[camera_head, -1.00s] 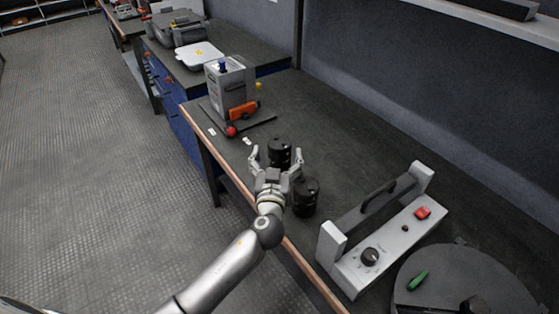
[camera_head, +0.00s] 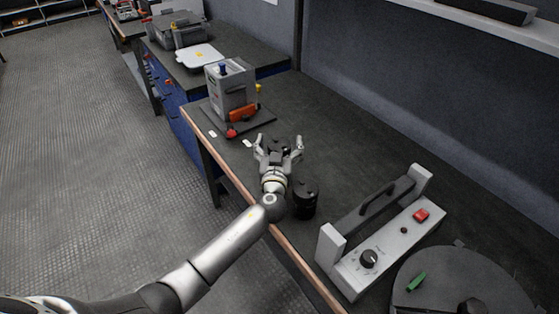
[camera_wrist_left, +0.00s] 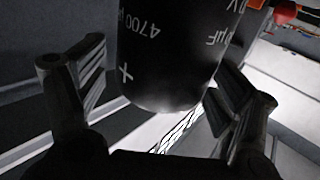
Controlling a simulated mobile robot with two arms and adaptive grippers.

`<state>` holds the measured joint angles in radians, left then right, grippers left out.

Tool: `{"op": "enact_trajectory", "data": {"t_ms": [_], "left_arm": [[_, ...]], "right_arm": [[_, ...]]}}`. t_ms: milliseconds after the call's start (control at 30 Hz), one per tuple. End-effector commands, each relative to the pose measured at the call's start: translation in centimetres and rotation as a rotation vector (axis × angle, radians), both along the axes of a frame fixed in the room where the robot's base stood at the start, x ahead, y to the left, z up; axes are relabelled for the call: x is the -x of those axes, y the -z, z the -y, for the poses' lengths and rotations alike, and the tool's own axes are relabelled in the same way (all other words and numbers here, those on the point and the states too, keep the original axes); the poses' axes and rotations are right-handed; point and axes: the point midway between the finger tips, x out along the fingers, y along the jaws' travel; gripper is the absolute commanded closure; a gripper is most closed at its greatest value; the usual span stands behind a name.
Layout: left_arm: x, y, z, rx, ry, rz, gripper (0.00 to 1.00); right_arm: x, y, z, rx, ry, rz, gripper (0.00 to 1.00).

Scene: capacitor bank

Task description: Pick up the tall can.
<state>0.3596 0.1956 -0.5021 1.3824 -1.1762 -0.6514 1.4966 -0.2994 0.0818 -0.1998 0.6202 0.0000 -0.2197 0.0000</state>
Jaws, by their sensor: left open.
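Two black cans stand on the dark workbench (camera_head: 345,125). The far can (camera_head: 279,146) is mostly hidden behind my left gripper (camera_head: 279,143). The near can (camera_head: 306,198) stands upright beside my left wrist, to its right. I cannot tell for sure which can is the taller. In the left wrist view, a black can (camera_wrist_left: 175,50) with "4700" and a plus sign in white fills the space between the fingers. My left gripper (camera_wrist_left: 160,100) is open around that can, with gaps showing at both sides. My right gripper is not in view.
A grey power unit (camera_head: 229,90) with an orange part stands behind the cans. A grey handled panel (camera_head: 380,235) with a knob and red switch is at front right, beside a round dark plate (camera_head: 450,290). The bench's back right is clear.

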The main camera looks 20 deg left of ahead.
Motion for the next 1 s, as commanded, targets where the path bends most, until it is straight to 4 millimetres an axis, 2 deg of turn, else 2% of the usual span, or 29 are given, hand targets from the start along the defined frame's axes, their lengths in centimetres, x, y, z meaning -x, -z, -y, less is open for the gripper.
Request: {"op": "enact_trajectory", "data": {"t_ms": [67,167,733,1000], "left_arm": [[0.02,0.01,0.00,0.000,0.000,0.000,0.14],[0.03,0.01,0.00,0.000,0.000,0.000,0.25],[0.05,0.00,0.01,0.000,0.000,0.000,0.99],[-0.03,-0.31,0.03,0.000,0.000,0.005,1.00]], "right_arm": [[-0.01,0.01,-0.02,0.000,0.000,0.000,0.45],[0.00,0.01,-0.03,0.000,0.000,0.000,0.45],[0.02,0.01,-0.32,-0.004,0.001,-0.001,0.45],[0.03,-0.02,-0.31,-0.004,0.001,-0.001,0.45]]}}
